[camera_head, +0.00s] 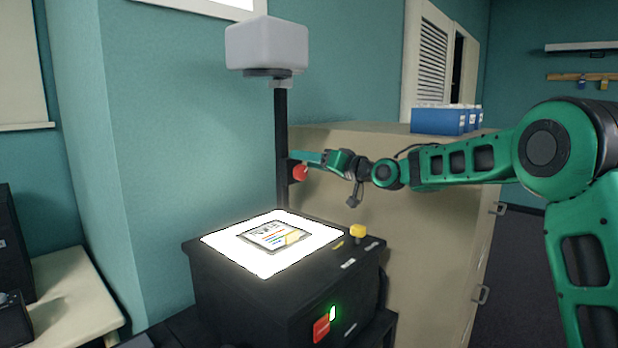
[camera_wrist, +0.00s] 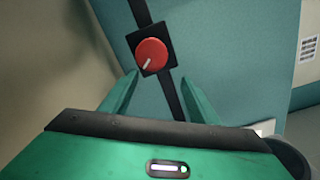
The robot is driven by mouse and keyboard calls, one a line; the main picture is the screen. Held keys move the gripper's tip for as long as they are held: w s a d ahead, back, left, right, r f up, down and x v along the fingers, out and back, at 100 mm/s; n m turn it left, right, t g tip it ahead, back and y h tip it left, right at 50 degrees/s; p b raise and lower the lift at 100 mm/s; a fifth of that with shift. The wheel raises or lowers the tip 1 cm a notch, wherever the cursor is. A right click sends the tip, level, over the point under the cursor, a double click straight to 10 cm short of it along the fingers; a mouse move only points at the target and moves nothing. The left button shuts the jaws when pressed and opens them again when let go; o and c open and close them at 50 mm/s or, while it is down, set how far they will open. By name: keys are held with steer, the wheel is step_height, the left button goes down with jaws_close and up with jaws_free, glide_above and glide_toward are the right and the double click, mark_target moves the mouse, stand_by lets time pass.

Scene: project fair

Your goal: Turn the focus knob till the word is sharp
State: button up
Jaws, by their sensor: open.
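The red round focus knob (camera_head: 299,172) sits on the dark post (camera_head: 281,130) of the overhead projector. In the wrist view the knob (camera_wrist: 151,54) is on a black square mount, its pale pointer line slanting to the lower left. My gripper (camera_head: 310,157) is at the knob; in the wrist view its two green fingers (camera_wrist: 160,76) are apart, with the knob ahead between them. I cannot tell whether they touch it. A printed sheet (camera_head: 275,235) lies on the lit glass plate (camera_head: 225,249). No legible projected word shows; a bright white patch (camera_head: 235,4) is cut off at the top edge.
The grey projector head (camera_head: 267,46) tops the post. The black projector body (camera_head: 240,300) carries a yellow knob (camera_head: 357,231) and a red switch (camera_head: 321,328) beside a green light. A beige cabinet (camera_head: 430,220) with blue boxes (camera_head: 438,120) stands behind my arm.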

steer(key=s+a+r, duration=0.6)
steer(key=s+a, duration=0.2)
steer(key=shift+s+r, duration=0.25)
steer(key=shift+r, duration=0.05)
